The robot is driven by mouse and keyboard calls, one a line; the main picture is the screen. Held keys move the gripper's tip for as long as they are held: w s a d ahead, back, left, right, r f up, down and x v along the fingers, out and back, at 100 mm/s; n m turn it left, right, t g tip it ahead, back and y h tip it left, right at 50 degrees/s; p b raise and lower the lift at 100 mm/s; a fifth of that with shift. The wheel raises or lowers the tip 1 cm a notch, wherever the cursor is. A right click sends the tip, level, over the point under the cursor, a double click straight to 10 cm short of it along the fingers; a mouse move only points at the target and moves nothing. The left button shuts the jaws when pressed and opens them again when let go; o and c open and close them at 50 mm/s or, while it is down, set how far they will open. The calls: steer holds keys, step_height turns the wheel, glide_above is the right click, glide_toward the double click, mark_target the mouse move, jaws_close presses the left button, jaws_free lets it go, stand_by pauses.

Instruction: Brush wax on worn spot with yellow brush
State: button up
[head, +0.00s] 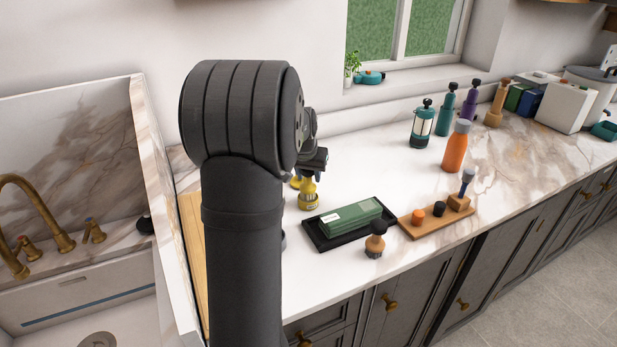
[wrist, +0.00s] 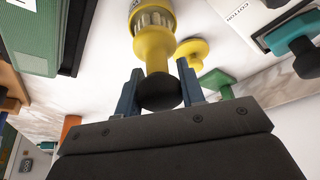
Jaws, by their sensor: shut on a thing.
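The yellow brush (head: 308,197) shows in the head view below my gripper (head: 311,172), over the white marble counter. In the wrist view my gripper (wrist: 160,92) has its blue fingers shut on the dark round knob of the yellow brush (wrist: 153,48). A pale ribbed band, perhaps bristles, shows at the brush's far end near the top edge. I cannot tell whether the brush touches anything. A second yellow piece (wrist: 190,52) with a round disc lies beyond the brush. I cannot make out the worn spot or wax; my arm hides part of the counter.
A black tray (head: 319,241) with a green box (head: 350,221) lies right of the brush. Near it are a wooden-knobbed brush (head: 375,242) and a wooden board (head: 421,230). An orange bottle (head: 456,147) and a teal lantern (head: 421,126) stand farther back. The counter between is clear.

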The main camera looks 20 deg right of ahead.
steer(key=shift+r, duration=2.9)
